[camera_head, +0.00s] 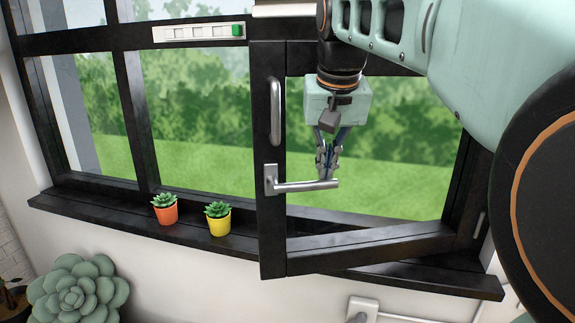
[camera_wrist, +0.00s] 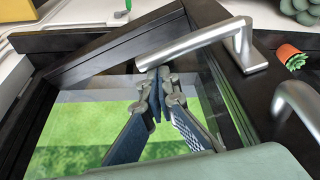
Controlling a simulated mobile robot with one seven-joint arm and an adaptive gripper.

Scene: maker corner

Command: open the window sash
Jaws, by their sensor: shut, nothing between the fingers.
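The black-framed window sash (camera_head: 271,220) stands ajar, its left edge swung out from the window frame over the sill. A silver lever handle (camera_head: 308,186) lies level on its left stile, and a silver pull bar (camera_head: 274,112) is fixed upright above it. My gripper (camera_head: 326,172) is shut and empty, pointing down just above the lever's outer half. In the wrist view my gripper's fingertips (camera_wrist: 157,72) are at the free end of the lever (camera_wrist: 195,43); I cannot tell whether they touch it. The pull bar (camera_wrist: 302,105) shows at the right edge there.
Succulents in an orange pot (camera_head: 165,215) and a yellow pot (camera_head: 218,226) stand on the black sill (camera_head: 110,210), left of the sash. A large succulent (camera_head: 78,292) is below left. A white wall socket (camera_head: 362,308) with a cable is under the sill.

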